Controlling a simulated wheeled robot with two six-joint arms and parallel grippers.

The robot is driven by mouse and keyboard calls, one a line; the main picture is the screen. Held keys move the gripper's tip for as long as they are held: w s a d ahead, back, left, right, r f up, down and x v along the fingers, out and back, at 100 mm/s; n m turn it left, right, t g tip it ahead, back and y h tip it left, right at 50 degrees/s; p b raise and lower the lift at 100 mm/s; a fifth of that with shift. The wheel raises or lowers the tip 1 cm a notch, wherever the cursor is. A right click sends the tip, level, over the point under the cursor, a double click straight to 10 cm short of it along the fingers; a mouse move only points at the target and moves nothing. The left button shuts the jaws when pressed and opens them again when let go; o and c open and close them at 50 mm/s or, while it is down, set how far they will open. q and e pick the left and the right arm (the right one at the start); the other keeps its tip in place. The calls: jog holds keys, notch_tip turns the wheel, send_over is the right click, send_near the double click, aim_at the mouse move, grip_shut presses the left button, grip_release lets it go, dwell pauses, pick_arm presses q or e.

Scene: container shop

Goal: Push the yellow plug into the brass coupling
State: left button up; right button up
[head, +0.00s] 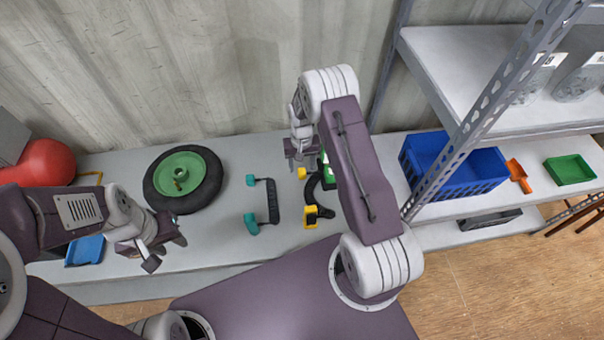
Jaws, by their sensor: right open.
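A small yellow piece (302,173) lies on the grey bench just below my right gripper (303,163); I cannot tell whether it is the yellow plug. My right gripper points down at it, open, with no visible hold on anything. A black curved tool with yellow ends (311,214) lies nearer to me, partly behind my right arm. I cannot make out the brass coupling; my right arm hides part of the bench. My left gripper (165,252) is open and empty near the bench's front edge, below the black wheel.
A black wheel with green hub (181,173) lies left of a teal-ended black clamp (271,200). A blue tray (88,251) and red rounded object (42,163) are at left. Right are a metal shelf post (488,95), blue crate (470,178), orange scoop (518,176) and green tray (569,170).

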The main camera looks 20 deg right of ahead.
aim_at(302, 171)
jog(key=shift+f, duration=0.3)
notch_tip(302, 171, down, 4)
jog(key=shift+r+p, duration=0.1)
jog(key=shift+p, duration=0.65)
jog(key=shift+w+d+f, duration=0.1)
jog(key=shift+f, duration=0.3)
jog(key=shift+r, duration=0.1)
jog(key=shift+c, duration=0.3)
grip_shut()
notch_tip(302, 171, up, 18)
jog(key=b, duration=0.2)
jog(key=shift+b, duration=0.3)
